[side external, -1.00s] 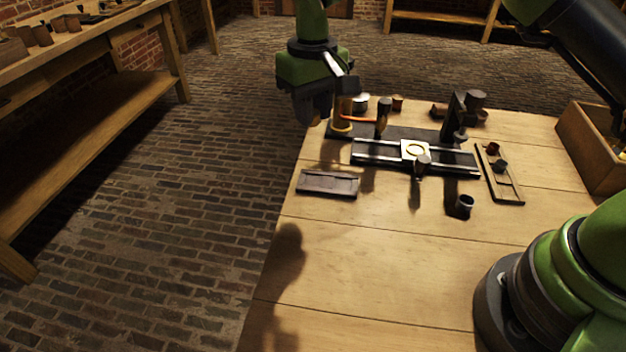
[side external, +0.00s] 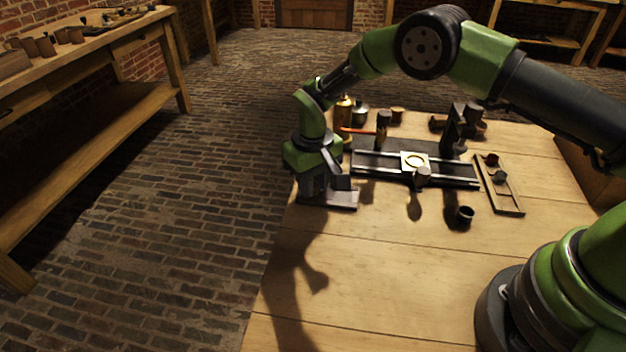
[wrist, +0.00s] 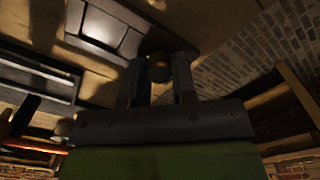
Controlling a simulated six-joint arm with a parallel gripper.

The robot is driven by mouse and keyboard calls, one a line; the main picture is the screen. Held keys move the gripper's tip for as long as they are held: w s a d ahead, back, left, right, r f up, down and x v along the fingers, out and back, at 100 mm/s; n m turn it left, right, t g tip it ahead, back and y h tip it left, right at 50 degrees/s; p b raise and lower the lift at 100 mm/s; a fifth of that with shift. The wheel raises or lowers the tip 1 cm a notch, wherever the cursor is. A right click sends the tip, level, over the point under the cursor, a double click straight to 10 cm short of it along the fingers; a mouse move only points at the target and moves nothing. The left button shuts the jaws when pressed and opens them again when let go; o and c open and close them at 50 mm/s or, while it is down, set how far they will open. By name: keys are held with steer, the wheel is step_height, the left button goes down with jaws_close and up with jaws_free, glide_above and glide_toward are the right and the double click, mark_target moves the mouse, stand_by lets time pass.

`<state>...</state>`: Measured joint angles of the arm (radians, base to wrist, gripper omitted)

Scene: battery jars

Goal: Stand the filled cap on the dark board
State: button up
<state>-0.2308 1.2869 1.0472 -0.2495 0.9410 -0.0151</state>
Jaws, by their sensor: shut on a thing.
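The dark board (side external: 343,200) is a flat, shallow plate near the table's left edge, partly hidden behind my gripper. It also shows in the wrist view (wrist: 98,32), ahead of and left of the fingers. My gripper (side external: 318,192) points down, low over the left part of the board. In the wrist view my gripper (wrist: 160,75) is shut on a small round brownish cap (wrist: 159,68) between its two fingers. The side view hides the cap. I cannot tell its filling, or whether it touches the board.
A black rail fixture with a pale square plate (side external: 415,162) stands behind and right of the board. A wooden rack (side external: 507,198) holds small cups at the right. A dark cup (side external: 465,215) stands alone in front. The table's front middle is clear.

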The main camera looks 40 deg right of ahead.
steer(key=shift+f, duration=0.1)
steer(key=o, duration=0.9)
